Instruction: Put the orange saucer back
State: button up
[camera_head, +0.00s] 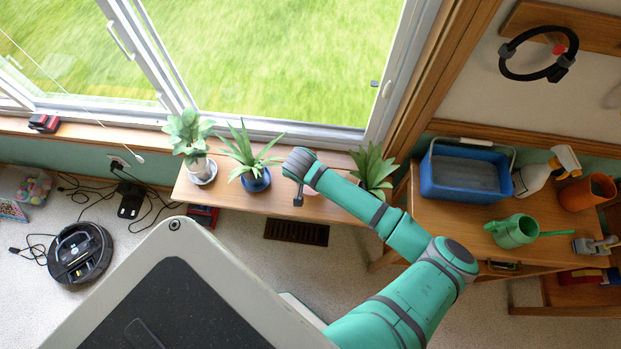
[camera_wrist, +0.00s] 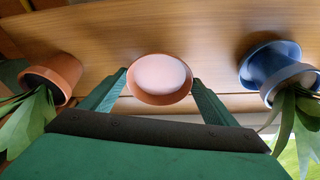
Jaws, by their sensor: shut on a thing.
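The orange saucer (camera_wrist: 160,95) is in the wrist view, a small round dish with an orange rim and a pale pinkish inside. My gripper (camera_wrist: 160,78) is shut on it, with one green finger against each side of the rim. The saucer is over the wooden plant shelf (camera_wrist: 165,35); I cannot tell whether it touches the wood. In the head view, my arm's end (camera_head: 302,166) is over the shelf between the blue pot and the right-hand plant, and it hides the fingers and most of the saucer.
A terracotta pot (camera_wrist: 52,76) stands left of the saucer in the wrist view, a blue pot (camera_wrist: 280,70) on a blue saucer right. A white pot (camera_head: 200,170) is at the shelf's left end. The window is behind. A side table with a blue tub (camera_head: 465,178) stands right.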

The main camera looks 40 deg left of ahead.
jog(key=shift+s+x, duration=0.2)
jog(key=shift+x, duration=1.55)
jog(key=shift+d+f, duration=0.1)
jog(key=shift+f, duration=0.05)
jog(key=o, duration=1.1)
jog(key=v, duration=1.2)
